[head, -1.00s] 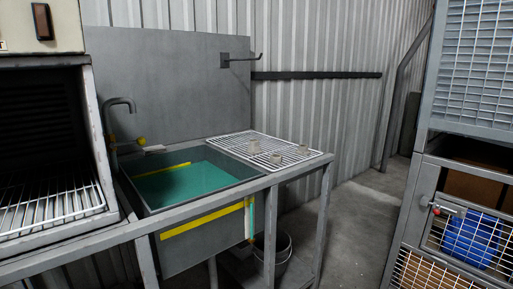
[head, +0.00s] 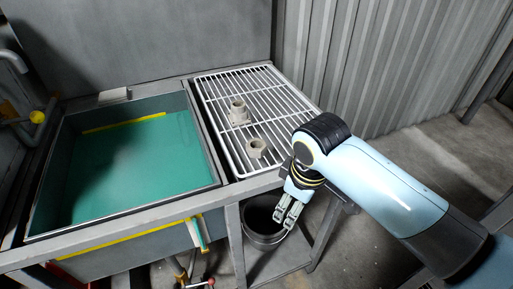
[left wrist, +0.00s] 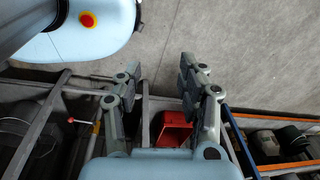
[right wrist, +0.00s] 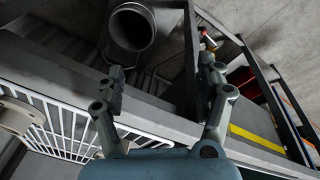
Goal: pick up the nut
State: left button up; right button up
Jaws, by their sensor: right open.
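A beige, nut-like ring (head: 257,148) lies on the white wire rack (head: 211,108), near the rack's front edge. A taller beige fitting (head: 238,112) stands behind it, to its left. My right gripper (head: 288,212) is open and empty, pointing down in front of the rack and lower than the nut, to its right. In the right wrist view, part of a beige piece (right wrist: 14,116) shows on the rack at the left edge; I cannot tell which piece it is. My left gripper (left wrist: 160,75) is open and empty over the floor area, away from the rack.
A sink of green liquid (head: 135,160) lies left of the rack. A grey bucket (head: 262,225) stands below the rack, behind my right gripper; it also shows in the right wrist view (right wrist: 132,27). A red bin (left wrist: 174,130) shows in the left wrist view.

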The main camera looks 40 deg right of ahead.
jog(key=w+r+n, duration=0.1)
jog(key=w+r, duration=0.2)
jog(key=w+r+n, duration=0.1)
jog(key=w+r, duration=0.2)
jog(key=shift+d+r+g+p, duration=0.1)
jog(key=shift+d+g+p, duration=0.05)
jog(key=shift+g+p, duration=0.2)
notch_tip(320, 180, up, 8)
jog(key=r+n+g, duration=0.1)
jog(key=n, duration=0.4)
send_over(257, 144)
jog(key=shift+y, duration=0.4)
jog(key=f, duration=0.5)
jog(key=shift+s+a+p, duration=0.1)
jog(key=shift+a+p, duration=0.1)
jog(key=shift+p, duration=0.15)
notch_tip(257, 144, down, 6)
jog(key=shift+d+r, duration=0.1)
jog(key=shift+d, duration=0.05)
jog(key=shift+c, duration=0.4)
jog(key=c, duration=1.4)
